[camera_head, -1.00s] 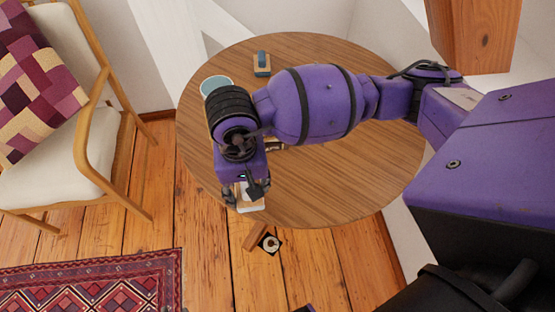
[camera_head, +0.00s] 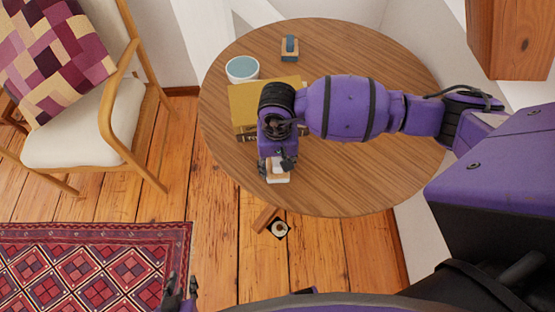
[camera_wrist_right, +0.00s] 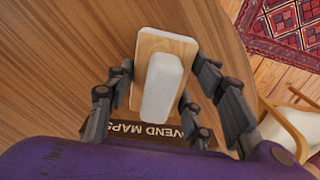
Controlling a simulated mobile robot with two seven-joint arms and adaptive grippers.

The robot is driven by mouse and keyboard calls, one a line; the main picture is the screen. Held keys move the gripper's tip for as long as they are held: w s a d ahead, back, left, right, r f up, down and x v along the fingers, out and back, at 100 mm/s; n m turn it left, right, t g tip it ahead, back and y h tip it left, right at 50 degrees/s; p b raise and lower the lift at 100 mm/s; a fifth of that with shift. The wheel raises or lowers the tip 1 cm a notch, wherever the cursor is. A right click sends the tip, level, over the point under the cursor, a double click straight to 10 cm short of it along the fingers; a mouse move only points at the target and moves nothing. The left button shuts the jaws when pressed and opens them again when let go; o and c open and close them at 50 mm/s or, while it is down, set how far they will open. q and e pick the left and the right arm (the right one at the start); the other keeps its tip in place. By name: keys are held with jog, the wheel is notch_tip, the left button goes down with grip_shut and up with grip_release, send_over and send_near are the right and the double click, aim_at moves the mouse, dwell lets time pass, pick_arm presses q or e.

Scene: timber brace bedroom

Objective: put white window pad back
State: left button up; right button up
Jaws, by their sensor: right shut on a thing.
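The white window pad (camera_wrist_right: 162,88) is a white block with a pale wooden board (camera_wrist_right: 152,44) directly against it. In the wrist view it lies between the fingers of my right gripper (camera_wrist_right: 158,98), which is shut on it. In the head view my right gripper (camera_head: 278,163) points down over the front left part of the round table, and the pad and board (camera_head: 278,178) show just below it. I cannot tell whether the board touches the tabletop. My left gripper (camera_head: 181,287) is low in the head view, over the floor, empty with its fingers apart.
A chair (camera_head: 95,120) stands left. The table's front right is clear.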

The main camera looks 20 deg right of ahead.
jog(key=shift+f, duration=0.1)
jog(key=o, duration=1)
jog(key=shift+r, duration=0.2)
notch_tip(320, 180, up, 12)
